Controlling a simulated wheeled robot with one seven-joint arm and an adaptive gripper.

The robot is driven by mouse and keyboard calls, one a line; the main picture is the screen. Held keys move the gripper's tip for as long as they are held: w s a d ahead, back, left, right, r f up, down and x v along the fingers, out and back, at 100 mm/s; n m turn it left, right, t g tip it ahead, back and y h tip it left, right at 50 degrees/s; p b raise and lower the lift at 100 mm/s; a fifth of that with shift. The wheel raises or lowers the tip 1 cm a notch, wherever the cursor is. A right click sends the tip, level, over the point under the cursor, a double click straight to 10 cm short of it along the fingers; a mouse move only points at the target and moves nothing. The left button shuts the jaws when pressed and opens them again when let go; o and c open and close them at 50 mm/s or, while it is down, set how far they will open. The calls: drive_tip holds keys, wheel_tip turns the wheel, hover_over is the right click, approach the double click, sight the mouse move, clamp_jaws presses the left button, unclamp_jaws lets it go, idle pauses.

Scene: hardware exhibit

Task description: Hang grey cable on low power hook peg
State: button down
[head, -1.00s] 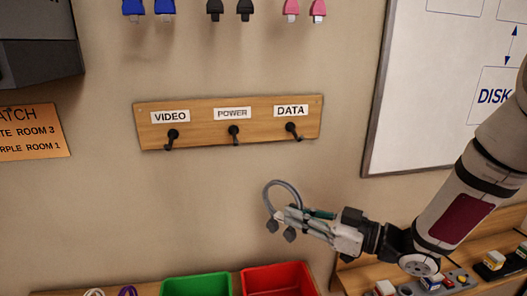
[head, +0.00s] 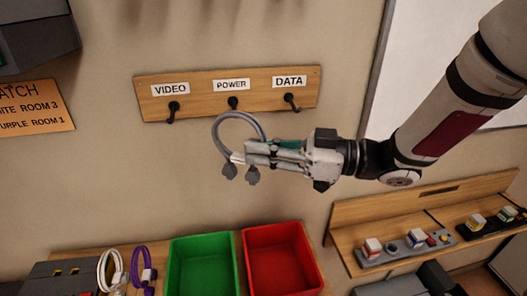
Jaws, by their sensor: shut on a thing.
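The grey cable (head: 219,124) is a loop with two dark plugs hanging at its lower end. My gripper (head: 247,153) is shut on the cable near the plugs, with the loop standing up above the fingers. The low power hook peg (head: 233,102) is the middle black peg on the wooden board, under the label POWER (head: 231,85). The top of the loop appears just below this peg in the picture. I cannot tell how far the loop is from the wall.
The video peg (head: 172,111) and data peg (head: 291,102) flank the power peg and look empty. Below are a green bin (head: 174,262), a red bin (head: 249,266), and white (head: 103,267) and purple (head: 135,265) cables. A shelf with switches (head: 345,240) is at right.

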drive_tip(key=w+a+f+b, duration=0.2)
drive_tip(key=w+b, duration=0.3)
drive_tip(key=w, duration=0.3)
drive_tip(key=shift+f, duration=0.2)
idle(0.9)
idle(0.6)
drive_tip(key=c, duration=1.5)
unclamp_jaws()
drive_tip(key=shift+c, duration=0.2)
drive_tip(key=shift+f, duration=0.1)
drive_tip(key=shift+d, duration=0.1)
